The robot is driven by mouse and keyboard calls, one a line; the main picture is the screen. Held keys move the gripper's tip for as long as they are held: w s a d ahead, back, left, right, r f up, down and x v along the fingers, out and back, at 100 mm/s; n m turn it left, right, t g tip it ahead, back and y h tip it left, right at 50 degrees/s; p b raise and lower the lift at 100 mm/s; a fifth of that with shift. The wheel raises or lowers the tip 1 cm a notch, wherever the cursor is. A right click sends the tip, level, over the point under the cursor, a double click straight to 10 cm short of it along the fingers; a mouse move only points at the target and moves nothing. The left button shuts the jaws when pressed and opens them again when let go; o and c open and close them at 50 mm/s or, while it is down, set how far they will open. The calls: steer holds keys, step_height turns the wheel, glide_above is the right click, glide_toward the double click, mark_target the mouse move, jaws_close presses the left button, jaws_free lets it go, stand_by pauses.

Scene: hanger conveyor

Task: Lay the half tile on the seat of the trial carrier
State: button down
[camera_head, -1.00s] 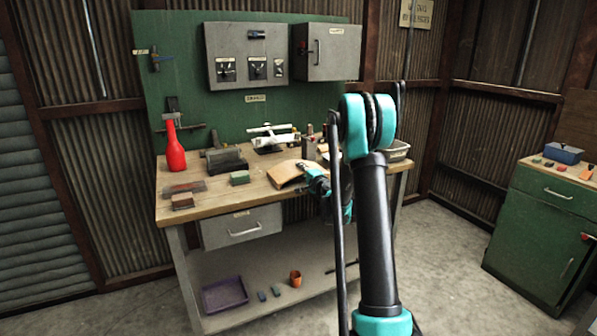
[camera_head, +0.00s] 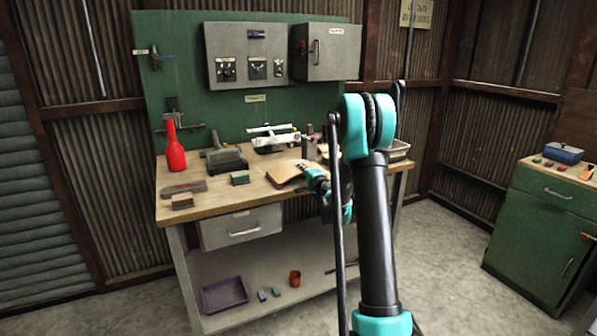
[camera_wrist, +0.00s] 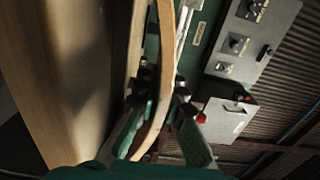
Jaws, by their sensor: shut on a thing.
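The half tile (camera_head: 284,173) is a curved tan piece above the middle of the workbench top. My gripper (camera_head: 308,176) is shut on its right end in the head view. In the wrist view the tile (camera_wrist: 164,60) runs up from between my fingers (camera_wrist: 158,115), its curved edge showing. I cannot tell whether it touches the bench. A white-armed fixture on a dark base (camera_head: 270,138), likely the trial carrier, stands behind the tile on the bench. Its seat is not clear at this size.
A pale tray (camera_head: 397,151) stands at the right. Grey boxes (camera_head: 247,55) hang on the green board behind.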

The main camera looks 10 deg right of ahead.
steer(key=shift+r, duration=0.2)
steer(key=shift+r, duration=2.35)
